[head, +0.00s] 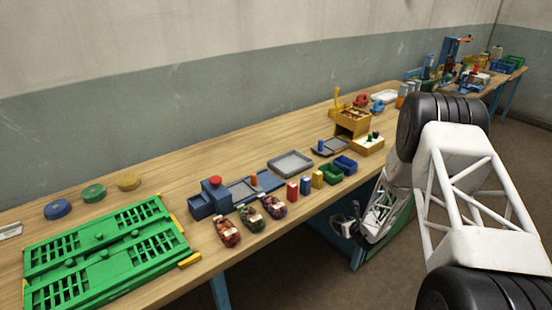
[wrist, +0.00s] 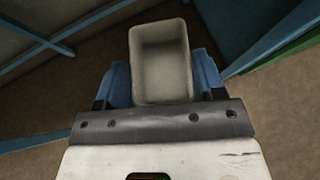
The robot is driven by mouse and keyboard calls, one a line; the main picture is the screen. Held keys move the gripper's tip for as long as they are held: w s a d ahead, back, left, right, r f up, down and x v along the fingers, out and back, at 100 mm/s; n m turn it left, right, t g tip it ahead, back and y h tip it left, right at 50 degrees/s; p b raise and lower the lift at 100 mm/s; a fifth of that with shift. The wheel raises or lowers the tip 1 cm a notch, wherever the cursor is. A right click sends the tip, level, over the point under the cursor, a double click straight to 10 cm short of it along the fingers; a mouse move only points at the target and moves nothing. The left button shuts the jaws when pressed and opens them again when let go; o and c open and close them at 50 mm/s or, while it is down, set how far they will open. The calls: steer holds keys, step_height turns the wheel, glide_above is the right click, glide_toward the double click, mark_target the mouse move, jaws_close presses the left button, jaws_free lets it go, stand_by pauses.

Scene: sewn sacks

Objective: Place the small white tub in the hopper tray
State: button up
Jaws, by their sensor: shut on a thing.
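The small white tub (wrist: 160,62) is an open, rounded rectangular container, looking greyish in the wrist view. My gripper (wrist: 161,82) is shut on it, with one blue finger against each side. Its inside looks empty. In the head view my gripper (head: 346,224) hangs off the front edge of the bench, below the top; the tub cannot be made out clearly there. A yellow hopper-like box (head: 353,118) with brown contents stands toward the back of the bench. A shallow grey tray (head: 290,163) lies mid-bench. I cannot tell for certain which is the hopper tray.
The floor below my gripper looks clear.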

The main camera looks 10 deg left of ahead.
steer(key=w+d+r+n+g+y, duration=0.15)
steer(key=w+d+r, duration=0.25)
steer(key=d+r, duration=0.7)
steer(key=w+d+r+n+g+y, duration=0.1)
steer(key=w+d+r+n+y, duration=0.15)
steer(key=d+r, duration=0.85)
step_height(320, 180, up, 7)
steer(key=w+d, duration=0.2)
steer(key=w, duration=0.1)
steer(key=w+a+r, duration=0.2)
steer(key=a+r, duration=0.2)
steer(key=a, duration=0.5)
steer(key=w+a+r, duration=0.2)
steer(key=a+r, duration=0.1)
steer(key=a, duration=0.7)
steer(key=w+a+r, duration=0.2)
steer(key=a+r, duration=0.2)
steer(key=a, duration=0.5)
steer(key=s+a+n+g, duration=0.1)
steer(key=s+a, duration=0.1)
steer(key=a, duration=1.3)
steer(key=s+a+f+n+g+y, duration=0.1)
steer(key=s+a+n+g, duration=0.1)
steer(key=a, duration=1.4)
steer(key=shift+s+f+n, duration=0.15)
steer(key=shift+s+n, duration=0.15)
steer(key=shift+s, duration=0.4)
